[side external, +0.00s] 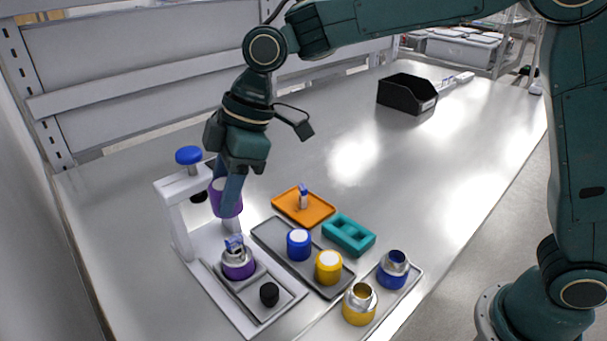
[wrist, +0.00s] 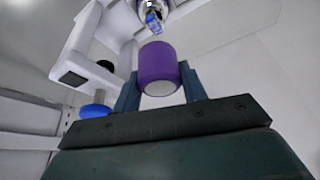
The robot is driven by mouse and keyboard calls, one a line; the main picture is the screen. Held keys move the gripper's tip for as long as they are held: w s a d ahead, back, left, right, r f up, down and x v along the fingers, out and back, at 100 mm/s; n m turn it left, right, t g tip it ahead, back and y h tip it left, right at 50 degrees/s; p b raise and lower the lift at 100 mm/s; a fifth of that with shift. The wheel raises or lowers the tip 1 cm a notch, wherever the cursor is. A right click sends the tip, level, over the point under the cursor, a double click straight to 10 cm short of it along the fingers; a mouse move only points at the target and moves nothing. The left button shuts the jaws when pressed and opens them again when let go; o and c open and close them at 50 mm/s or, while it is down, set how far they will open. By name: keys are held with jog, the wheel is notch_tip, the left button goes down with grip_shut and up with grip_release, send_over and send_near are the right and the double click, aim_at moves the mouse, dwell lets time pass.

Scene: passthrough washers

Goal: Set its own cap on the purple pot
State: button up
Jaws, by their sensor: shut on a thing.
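My gripper (side external: 230,196) is shut on a purple cap (side external: 219,203) and holds it in the air above and slightly left of the purple pot (side external: 238,271). In the wrist view the purple cap (wrist: 157,64) sits between the two fingers of my gripper (wrist: 160,82), with a pale end face towards the camera. The purple pot has a silver neck and stands upright and uncapped on the base of a white stand. A small blue-and-clear item (side external: 234,243) sticks up from its mouth; it also shows in the wrist view (wrist: 153,21).
The white stand (side external: 183,219) with a blue knob (side external: 189,155) rises close left of my gripper. A black knob (side external: 269,294) is beside the pot. A grey tray (side external: 268,234) holds blue and yellow caps. Open blue (side external: 393,270) and yellow (side external: 359,304) pots, orange and teal trays stand right.

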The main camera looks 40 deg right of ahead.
jog(key=shift+f, duration=0.3)
send_over(230, 239)
jog(key=shift+d+f, duration=0.15)
jog(key=shift+f, duration=0.95)
jog(key=shift+d+f, duration=0.15)
jog(key=shift+f, duration=0.95)
jog(key=shift+f, duration=2)
dwell(0.8)
dwell(0.4)
jog(key=o, duration=1.4)
jog(key=shift+o, duration=0.2)
jog(key=shift+r, duration=0.1)
jog(key=shift+r, duration=3.9)
